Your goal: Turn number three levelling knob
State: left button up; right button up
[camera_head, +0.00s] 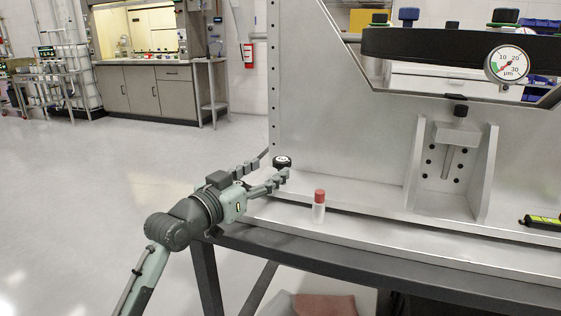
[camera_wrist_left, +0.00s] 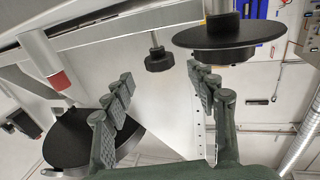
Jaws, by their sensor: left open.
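My left gripper (camera_head: 272,168) reaches over the left end of the metal fixture base with its fingers spread. A black knob (camera_head: 282,161) with a pale marking on top is at its fingertips; the number is too small to read. In the left wrist view, the open left gripper (camera_wrist_left: 160,73) has nothing between its fingers. A small black knob (camera_wrist_left: 159,60) on a stem shows beyond the fingertips. A wide black disc (camera_wrist_left: 230,35) is at upper right, and another dark round part (camera_wrist_left: 75,140) is partly behind the left finger. I cannot tell which matches the marked knob.
A white bottle with a red cap (camera_head: 319,197) stands on the base right of my gripper. A dial gauge (camera_head: 510,64) and several knobs sit on the dark mirror mount (camera_head: 430,46). A yellow-black tool (camera_head: 543,222) lies at right. Floor at left is clear.

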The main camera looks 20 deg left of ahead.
aim_at(279, 166)
pick_arm(q)
jog(key=x, duration=0.4)
jog(key=shift+w+d, duration=0.1)
jog(key=shift+w, duration=0.25)
pick_arm(e)
jog(key=shift+s+f, duration=0.2)
jog(key=shift+f, duration=0.6)
pick_arm(q)
jog(key=shift+c, duration=0.3)
jog(key=c, duration=1.1)
jog(key=shift+d+n+t+y+p, duration=0.2)
jog(key=shift+n+t+y+p, duration=0.1)
jog(key=shift+n+y+p, duration=0.6)
jog(key=shift+y, duration=0.6)
jog(key=shift+n+y, duration=0.6)
jog(key=shift+y, duration=0.2)
pick_arm(e)
jog(key=s+d+f, duration=0.1)
jog(key=s+f, duration=0.2)
jog(key=f, duration=0.2)
jog(key=shift+s+g, duration=0.15)
jog(key=shift+g, duration=0.25)
